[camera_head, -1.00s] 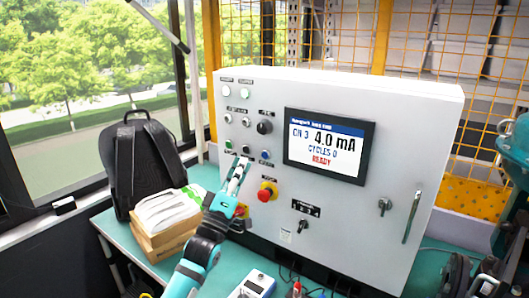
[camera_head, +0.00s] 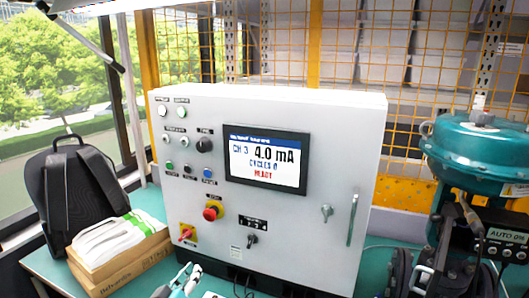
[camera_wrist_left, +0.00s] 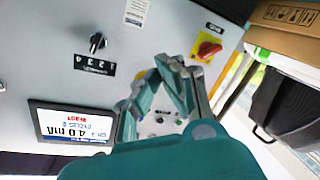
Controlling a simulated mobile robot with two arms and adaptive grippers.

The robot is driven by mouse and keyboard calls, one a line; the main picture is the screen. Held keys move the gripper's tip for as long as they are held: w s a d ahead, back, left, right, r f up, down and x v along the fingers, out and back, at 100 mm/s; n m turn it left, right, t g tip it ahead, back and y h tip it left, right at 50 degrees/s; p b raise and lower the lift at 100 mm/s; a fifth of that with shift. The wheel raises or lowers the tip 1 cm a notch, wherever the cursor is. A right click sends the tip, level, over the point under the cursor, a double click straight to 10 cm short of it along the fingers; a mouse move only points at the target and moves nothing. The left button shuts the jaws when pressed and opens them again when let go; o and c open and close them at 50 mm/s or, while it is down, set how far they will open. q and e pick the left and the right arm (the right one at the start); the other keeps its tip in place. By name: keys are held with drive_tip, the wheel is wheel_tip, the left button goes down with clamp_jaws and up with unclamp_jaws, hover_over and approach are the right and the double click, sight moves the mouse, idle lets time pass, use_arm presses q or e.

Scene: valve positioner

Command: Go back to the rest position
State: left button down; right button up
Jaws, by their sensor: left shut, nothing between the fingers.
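My left gripper (camera_head: 187,277) shows at the bottom edge of the head view, low in front of the control cabinet (camera_head: 290,228). It is shut and empty, clear of the buttons and knobs. In the left wrist view my left gripper (camera_wrist_left: 178,68) shows its closed fingers, with the cabinet face behind them. The cabinet screen (camera_head: 266,160) reads CH 3, 4.0 mA and READY. My right gripper does not show in either view.
A red emergency button (camera_head: 211,213) and a red-yellow switch (camera_head: 186,233) sit on the cabinet's lower left. A backpack (camera_head: 85,185) and a cardboard box (camera_head: 123,268) with papers stand at left. A teal valve actuator (camera_head: 477,152) stands at right.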

use_arm(q)
drive_tip(key=s+f+m+g+y, duration=0.1)
drive_tip(key=s+f+m+g, duration=0.45)
drive_tip(key=s+f, duration=0.8)
drive_tip(key=s+a+f+m+g+y, duration=0.2)
drive_tip(key=s+g, duration=0.6)
drive_tip(key=s, duration=1.3)
wheel_tip(320, 180, down, 27)
drive_tip(key=g, duration=0.1)
drive_tip(key=s+a+f+g, duration=0.1)
drive_tip(key=s+a+f, duration=0.1)
drive_tip(key=s+f, duration=1.4)
drive_tip(key=shift+s+a, duration=0.25)
drive_tip(key=shift+s, duration=0.3)
